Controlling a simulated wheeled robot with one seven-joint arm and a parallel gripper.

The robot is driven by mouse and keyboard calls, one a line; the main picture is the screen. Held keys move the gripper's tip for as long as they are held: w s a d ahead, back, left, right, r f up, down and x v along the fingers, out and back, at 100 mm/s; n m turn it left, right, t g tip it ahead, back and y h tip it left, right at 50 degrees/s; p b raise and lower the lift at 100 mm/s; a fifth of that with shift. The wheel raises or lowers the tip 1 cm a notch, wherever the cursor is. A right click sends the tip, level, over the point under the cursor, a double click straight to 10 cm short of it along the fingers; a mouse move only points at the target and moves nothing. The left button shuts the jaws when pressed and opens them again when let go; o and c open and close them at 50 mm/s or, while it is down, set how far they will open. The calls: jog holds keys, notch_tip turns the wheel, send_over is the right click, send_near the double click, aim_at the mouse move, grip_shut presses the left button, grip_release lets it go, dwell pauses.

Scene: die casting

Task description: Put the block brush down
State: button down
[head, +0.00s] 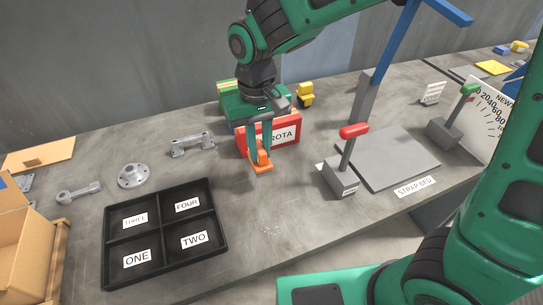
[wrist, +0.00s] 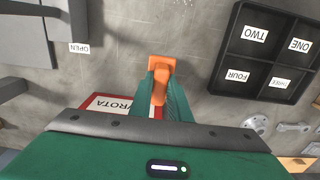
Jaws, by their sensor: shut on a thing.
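The block brush (head: 261,163) is an orange piece low over the worktop, between the black tray and the red-handled lever. It also shows in the wrist view (wrist: 161,65). My gripper (head: 260,152) points down with its green fingers shut on the brush's orange upper part. In the wrist view the fingers (wrist: 160,85) sit on both sides of it. I cannot tell whether the brush touches the worktop. Its underside is hidden.
A black four-compartment tray (head: 108,232) lies to the left, and a red-handled lever (head: 342,180) stands to the right. The worktop (head: 265,205) in front of the brush is clear.

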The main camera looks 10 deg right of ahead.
jog(key=shift+w+d+f, duration=0.45)
jog(key=shift+d+f, duration=0.05)
jog(key=shift+f, duration=0.6)
jog(key=shift+w+d+f, duration=0.5)
jog(key=shift+d+f, duration=0.05)
jog(key=shift+f, duration=0.55)
jog(key=shift+w+d+f, duration=0.45)
jog(key=shift+d+f, duration=0.05)
jog(key=shift+f, duration=0.6)
jog(key=shift+f, duration=0.1)
jog(key=c, duration=1.7)
grip_release()
jog(key=shift+o, duration=0.2)
notch_tip(320, 180, up, 12)
